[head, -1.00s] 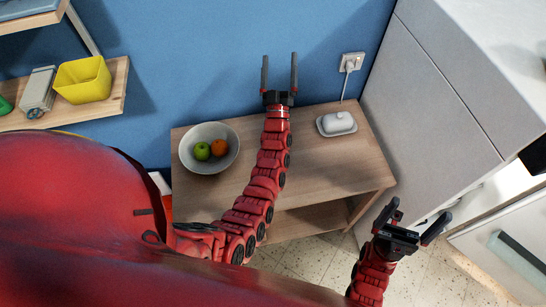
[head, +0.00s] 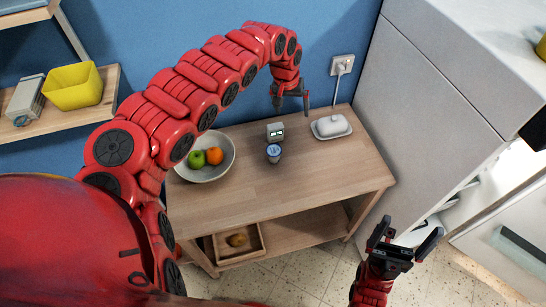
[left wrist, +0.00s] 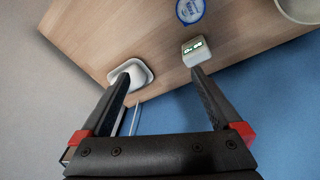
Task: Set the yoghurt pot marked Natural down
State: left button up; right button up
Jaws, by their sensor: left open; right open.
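A small pot with a blue and white lid (head: 273,152), seemingly the yoghurt pot, stands upright on the wooden sideboard (head: 300,185). Its wording is too small to read. Its lid also shows at the top edge of the left wrist view (left wrist: 190,10). My left gripper (head: 291,105) is open and empty, above the back of the sideboard, apart from the pot. In the left wrist view its open fingers (left wrist: 160,77) have nothing between them. My right gripper (head: 410,230) is open and empty, low at the right, away from the sideboard.
A small digital clock (head: 275,130) stands just behind the pot. A white butter dish (head: 331,126) is to its right, and a bowl (head: 222,168) with fruit to its left. A wooden tray (head: 262,241) sits on the lower shelf. The sideboard's front right top is clear.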

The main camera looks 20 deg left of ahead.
pick_arm(q)
jog(key=s+a+g+y, duration=0.1)
jog(key=s+a+g, duration=0.1)
jog(key=s+a, duration=0.25)
jog(key=b, duration=0.5)
send_over(274, 150)
jog(key=f, duration=1.1)
jog(key=shift+s, duration=0.2)
jog(key=shift+f+p, duration=0.2)
jog(key=shift+p, duration=0.25)
jog(key=shift+w+f, duration=0.1)
jog(key=shift+f, duration=0.2)
jog(key=shift+f+p, duration=0.3)
jog(key=shift+f, duration=0.4)
jog(key=shift+f+p, duration=0.35)
jog(key=shift+f, duration=1.65)
